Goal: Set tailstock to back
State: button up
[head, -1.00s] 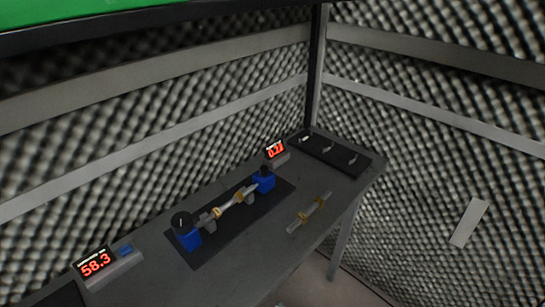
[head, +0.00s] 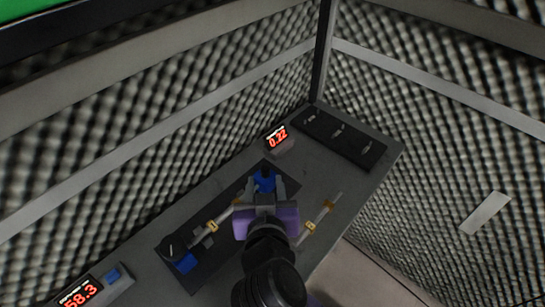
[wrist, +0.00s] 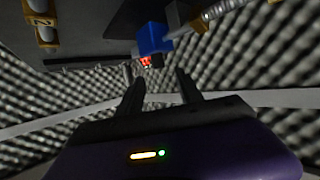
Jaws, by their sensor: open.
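The fixture on the bench has a blue block with a black dial (head: 182,258) at its near left end. A smaller blue block with a black knob (head: 265,181), apparently the tailstock, stands at its far end. A light rod with yellow bands (head: 213,226) lies between them, partly hidden by my arm. My gripper (head: 265,190) is open and empty, its fingers on either side of the far blue block in the head view; contact cannot be told. In the wrist view the blue block (wrist: 152,38) appears beyond the fingertips (wrist: 160,82).
A second banded rod (head: 318,217) lies on the bench right of my gripper. A red display reading 0.22 (head: 278,138) stands behind the fixture. Another display (head: 80,294) is at the near left. A dark panel with several levers (head: 340,135) is at the far end. Foam walls (head: 440,120) enclose the bench.

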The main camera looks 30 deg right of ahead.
aim_at(265, 170)
jog(key=p+x, duration=0.1)
jog(key=x, duration=0.6)
jog(key=shift+w+d+f, duration=0.25)
jog(key=shift+f, duration=0.05)
grip_shut()
dwell(1.2)
